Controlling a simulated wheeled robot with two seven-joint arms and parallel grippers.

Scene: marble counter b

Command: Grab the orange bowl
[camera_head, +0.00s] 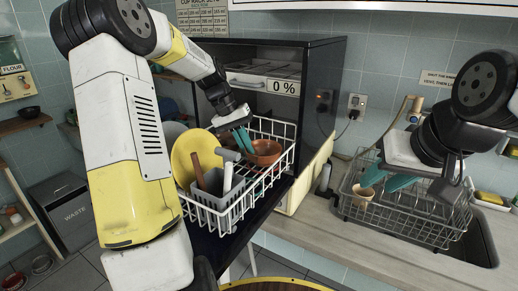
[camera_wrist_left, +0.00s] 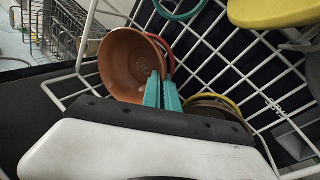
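The orange bowl (camera_head: 264,156) sits tilted in the white wire dishwasher rack, towards its back right. It also shows in the left wrist view (camera_wrist_left: 122,62), its hollow facing the camera. My left gripper (camera_head: 243,140) reaches down to the bowl's near-left rim. In the left wrist view its teal fingers (camera_wrist_left: 162,92) are close together, one on each side of the rim, shut on it. My right gripper (camera_head: 385,180) is open and empty, above the sink-side drying rack.
The pulled-out dishwasher rack (camera_head: 284,133) also holds a yellow plate (camera_head: 190,152) and a grey cutlery basket (camera_head: 222,204). The drying rack (camera_head: 405,215) on the right holds a beige cup (camera_head: 362,194). The counter (camera_head: 325,232) between the racks is clear.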

